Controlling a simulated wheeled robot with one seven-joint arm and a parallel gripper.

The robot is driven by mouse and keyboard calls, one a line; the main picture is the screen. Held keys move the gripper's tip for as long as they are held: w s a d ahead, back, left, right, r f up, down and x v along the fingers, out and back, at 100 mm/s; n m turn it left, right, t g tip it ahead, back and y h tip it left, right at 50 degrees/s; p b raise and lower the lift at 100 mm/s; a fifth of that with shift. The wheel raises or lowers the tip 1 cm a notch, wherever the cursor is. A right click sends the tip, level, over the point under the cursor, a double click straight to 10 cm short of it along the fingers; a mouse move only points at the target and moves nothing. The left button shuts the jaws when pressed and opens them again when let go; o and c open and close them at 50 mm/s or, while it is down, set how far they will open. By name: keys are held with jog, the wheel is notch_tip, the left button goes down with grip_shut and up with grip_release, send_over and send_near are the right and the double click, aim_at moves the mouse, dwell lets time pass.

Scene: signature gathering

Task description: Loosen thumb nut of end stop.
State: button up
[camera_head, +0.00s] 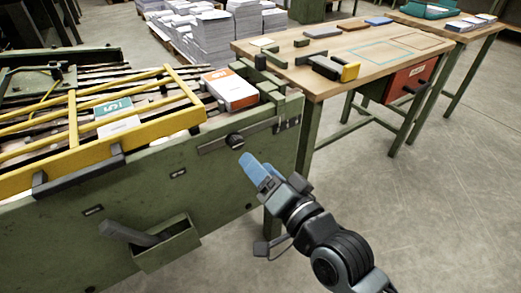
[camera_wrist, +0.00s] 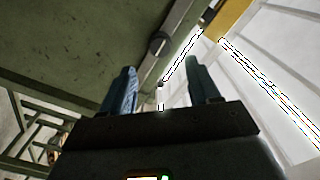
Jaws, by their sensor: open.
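The thumb nut (camera_head: 235,141) is a dark round knob on the side face of the green machine, on a slotted plate (camera_head: 215,145) below the end stop. My gripper (camera_head: 250,168) is just below and right of the nut in the head view, with its blue fingers pointing towards the machine. In the wrist view the nut (camera_wrist: 157,44) lies beyond the fingertips, between the two lines of the fingers. My gripper (camera_wrist: 162,80) is open there and nothing is between its fingers. The green end stop (camera_head: 270,95) stands at the machine's right end, beside an orange-and-white stack (camera_head: 230,91).
A yellow guard frame (camera_head: 140,148) spans the machine top. A green box (camera_head: 167,245) with a dark handle sticks out from the machine's side, lower left. A wooden workbench (camera_head: 350,60) with tools stands behind to the right. The floor (camera_head: 440,190) at right is clear.

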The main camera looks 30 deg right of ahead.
aim_at(239, 145)
jog(key=shift+w+b, duration=0.3)
jog(key=shift+w, duration=3.55)
jog(key=shift+c, duration=0.2)
jog(key=c, duration=1)
